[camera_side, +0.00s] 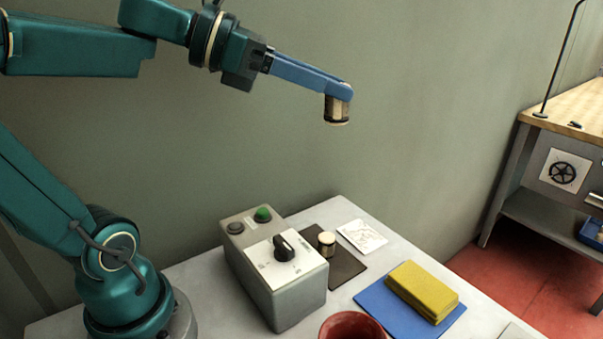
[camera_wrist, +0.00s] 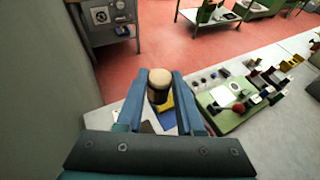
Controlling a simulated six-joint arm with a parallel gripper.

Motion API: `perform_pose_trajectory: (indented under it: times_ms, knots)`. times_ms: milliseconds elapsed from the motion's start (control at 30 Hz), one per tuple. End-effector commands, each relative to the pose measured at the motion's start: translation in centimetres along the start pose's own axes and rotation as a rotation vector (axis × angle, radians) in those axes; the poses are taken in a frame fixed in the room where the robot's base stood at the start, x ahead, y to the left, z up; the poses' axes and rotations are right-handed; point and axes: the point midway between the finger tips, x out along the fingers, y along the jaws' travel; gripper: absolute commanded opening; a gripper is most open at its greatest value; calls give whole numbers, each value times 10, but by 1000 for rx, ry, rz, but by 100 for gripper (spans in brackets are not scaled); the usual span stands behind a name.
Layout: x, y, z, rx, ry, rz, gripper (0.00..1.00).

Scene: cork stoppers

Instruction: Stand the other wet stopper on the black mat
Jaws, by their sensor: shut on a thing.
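My gripper (camera_side: 338,92) is raised high above the table and shut on a cork stopper (camera_side: 337,110). The held stopper has a dark band and a pale end; it also shows between the blue fingers in the wrist view (camera_wrist: 159,86). Another stopper (camera_side: 326,243), with a pale top and dark side, stands upright on the black mat (camera_side: 346,268). The mat lies behind and right of the grey control box, which hides part of it. Whether either stopper is wet I cannot tell.
The grey control box (camera_side: 285,287) has a black knob and a green button. A white printed card (camera_side: 362,236) lies beside the mat. A yellow sponge (camera_side: 423,290) rests on a blue cloth (camera_side: 375,303). A red bowl (camera_side: 352,326) is at the front edge of view.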

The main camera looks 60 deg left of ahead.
Motion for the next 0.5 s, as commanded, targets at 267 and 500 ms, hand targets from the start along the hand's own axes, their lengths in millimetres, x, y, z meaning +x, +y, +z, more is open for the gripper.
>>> perform_pose_trajectory:
  times_ms: [267, 500]
  knots:
    - [-33, 27, 5, -141, -3, 366, 0]
    - [-36, 41, 5, -192, -1, 473, 0]
